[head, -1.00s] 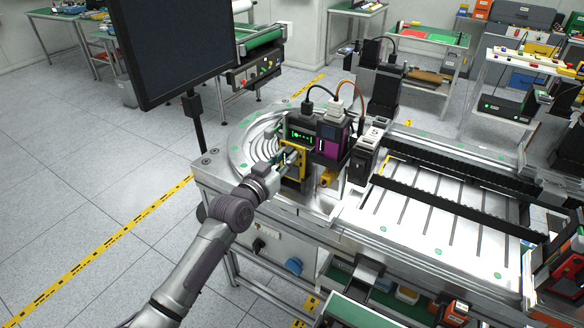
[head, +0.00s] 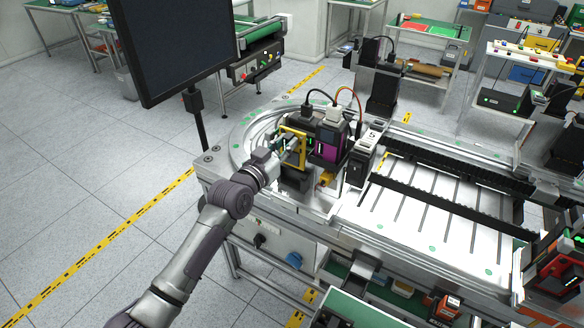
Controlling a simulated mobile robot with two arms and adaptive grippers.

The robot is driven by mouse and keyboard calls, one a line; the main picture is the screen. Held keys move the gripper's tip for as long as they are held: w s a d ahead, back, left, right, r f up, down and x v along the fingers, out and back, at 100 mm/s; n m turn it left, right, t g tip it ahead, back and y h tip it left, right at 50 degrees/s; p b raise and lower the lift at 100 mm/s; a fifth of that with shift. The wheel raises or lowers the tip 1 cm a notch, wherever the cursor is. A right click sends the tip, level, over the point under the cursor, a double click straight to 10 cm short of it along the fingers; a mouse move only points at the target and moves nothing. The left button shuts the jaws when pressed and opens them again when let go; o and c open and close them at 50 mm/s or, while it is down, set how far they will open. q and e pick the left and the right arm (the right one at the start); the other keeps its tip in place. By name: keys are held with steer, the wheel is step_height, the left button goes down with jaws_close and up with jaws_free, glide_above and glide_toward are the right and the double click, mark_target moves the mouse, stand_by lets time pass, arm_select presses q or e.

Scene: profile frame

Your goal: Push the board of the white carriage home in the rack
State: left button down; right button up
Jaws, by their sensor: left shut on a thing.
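My left gripper (head: 285,148) is at the curved end of the conveyor, shut on a yellow-edged piece (head: 301,146); its fingertips are small and partly hidden. The piece stands upright against a black unit (head: 297,124) with small green lights, left of a unit with a magenta face (head: 328,152). I cannot tell for sure which of these is the white carriage or the rack, nor how deep the board sits. My right gripper is not in view.
The conveyor's straight bed (head: 420,205) runs right, between black toothed rails (head: 455,205). A dark monitor (head: 175,45) on a pole stands left of the curve. Black and coloured cables (head: 322,93) loop above the units. The floor at left is clear.

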arm_select(q)
steer(key=shift+r+p, duration=1.95)
steer(key=shift+r, duration=0.6)
step_height(320, 180, up, 7)
steer(key=p, duration=0.2)
steer(key=s+a+f+n+t+y+b, duration=0.1)
steer(key=s+a+f+y+b, duration=0.1)
steer(key=s+a+f+b, duration=0.4)
steer(key=s+a+f+n+t+y+b, duration=0.1)
steer(key=s+f+n+y+b, duration=0.1)
steer(key=s+f, duration=0.8)
steer(key=s+a+f+n+t+y+b, duration=0.1)
steer(key=s+a+f+n+y+b, duration=0.2)
steer(key=s+a, duration=1)
step_height(320, 180, down, 5)
steer(key=s+y+b, duration=0.2)
steer(key=y+b, duration=0.1)
steer(key=shift+s+a+r+n, duration=0.2)
steer(key=shift+a+n, duration=0.1)
steer(key=shift+n, duration=0.1)
